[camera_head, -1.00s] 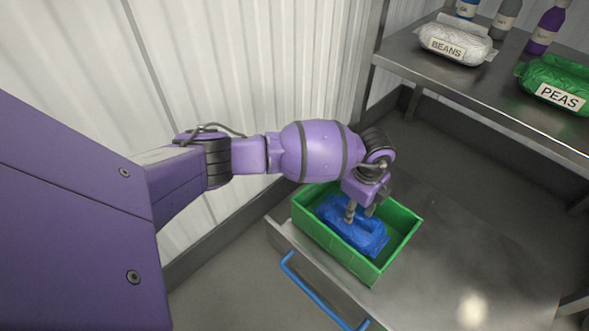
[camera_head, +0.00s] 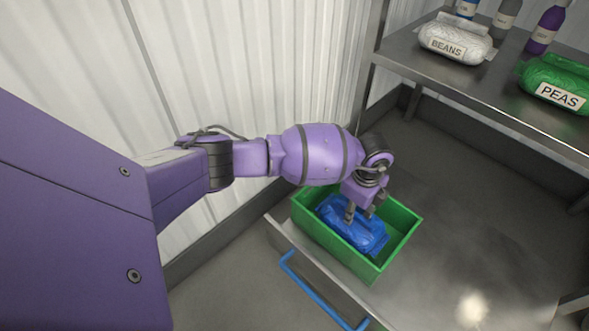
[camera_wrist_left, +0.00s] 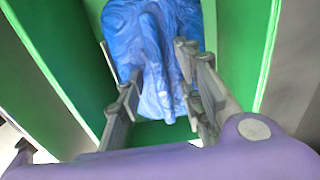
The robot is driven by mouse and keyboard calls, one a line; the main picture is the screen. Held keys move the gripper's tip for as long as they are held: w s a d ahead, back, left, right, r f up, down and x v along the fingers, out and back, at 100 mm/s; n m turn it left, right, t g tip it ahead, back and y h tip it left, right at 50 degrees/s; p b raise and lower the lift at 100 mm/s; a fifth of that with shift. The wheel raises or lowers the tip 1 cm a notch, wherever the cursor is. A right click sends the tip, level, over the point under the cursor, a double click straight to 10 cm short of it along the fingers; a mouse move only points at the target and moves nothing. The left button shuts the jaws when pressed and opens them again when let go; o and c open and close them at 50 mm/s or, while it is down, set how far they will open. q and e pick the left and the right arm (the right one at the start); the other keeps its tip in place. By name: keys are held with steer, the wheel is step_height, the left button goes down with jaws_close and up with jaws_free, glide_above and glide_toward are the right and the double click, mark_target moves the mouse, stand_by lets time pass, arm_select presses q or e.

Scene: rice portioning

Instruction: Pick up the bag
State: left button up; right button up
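The blue bag (camera_head: 365,236) lies inside the green crate (camera_head: 402,237), creased and bunched up in the middle. My left gripper (camera_head: 359,213) reaches down into the crate from above, with a finger on each side of the bag. My right gripper is not in view.
The crate stands on a metal surface (camera_head: 440,260) with a blue handle (camera_head: 315,293) at its front. A shelf (camera_head: 500,95) at upper right holds a white beans bag (camera_head: 455,40), a green peas bag (camera_head: 555,80) and several bottles. A corrugated wall (camera_head: 240,70) is behind my arm.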

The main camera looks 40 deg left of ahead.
arm_select(q)
steer(key=shift+w+d+r, duration=0.1)
steer(key=shift+c, duration=0.6)
jaws_close()
steer(key=shift+w, duration=0.1)
